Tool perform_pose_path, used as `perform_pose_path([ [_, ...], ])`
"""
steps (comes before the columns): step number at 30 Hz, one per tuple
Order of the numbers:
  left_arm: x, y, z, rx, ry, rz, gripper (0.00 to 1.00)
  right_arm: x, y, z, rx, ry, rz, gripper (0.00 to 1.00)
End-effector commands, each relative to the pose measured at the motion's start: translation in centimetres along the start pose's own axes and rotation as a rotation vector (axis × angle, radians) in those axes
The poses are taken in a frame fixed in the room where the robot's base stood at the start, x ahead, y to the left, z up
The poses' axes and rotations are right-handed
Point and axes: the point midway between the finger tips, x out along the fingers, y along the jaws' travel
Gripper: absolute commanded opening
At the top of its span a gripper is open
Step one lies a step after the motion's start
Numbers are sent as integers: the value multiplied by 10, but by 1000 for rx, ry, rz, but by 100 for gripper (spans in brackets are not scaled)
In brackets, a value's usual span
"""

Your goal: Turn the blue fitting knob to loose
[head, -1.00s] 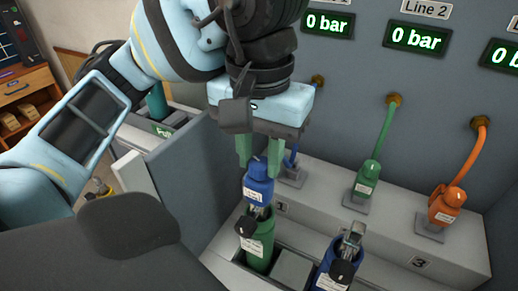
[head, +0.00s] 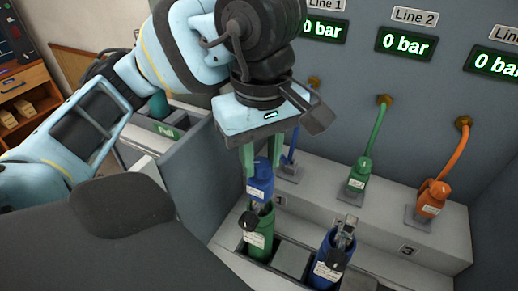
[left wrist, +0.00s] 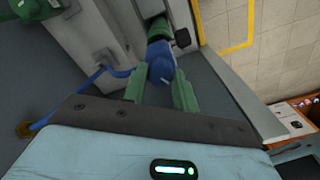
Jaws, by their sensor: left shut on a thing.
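The blue fitting (head: 260,181) with a white label sits on top of the green cylinder (head: 258,236); it also shows in the left wrist view (left wrist: 161,66). A blue hose (left wrist: 88,79) runs to it in the left wrist view. My left gripper (head: 262,160) is above the fitting, pointing down, with its green fingers on either side of the fitting's top, shut on it. In the left wrist view the fingers (left wrist: 160,88) flank the fitting. The exact finger contact is partly hidden in the head view. My right gripper is not in view.
A blue cylinder (head: 328,260) with a metal valve stands to the right. A green fitting (head: 358,177) and an orange fitting (head: 432,198) sit on the grey ledge (head: 385,215), with hoses to the wall. Displays above read 0 bar. A grey partition (head: 190,180) stands to the left.

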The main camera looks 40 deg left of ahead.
Motion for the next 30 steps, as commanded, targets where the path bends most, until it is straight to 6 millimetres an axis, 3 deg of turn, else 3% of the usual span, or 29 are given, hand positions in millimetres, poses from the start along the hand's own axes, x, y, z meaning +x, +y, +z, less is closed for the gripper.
perform_pose_path([
  [30,-1,-1,0,-913,0,1,6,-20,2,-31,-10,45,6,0],
])
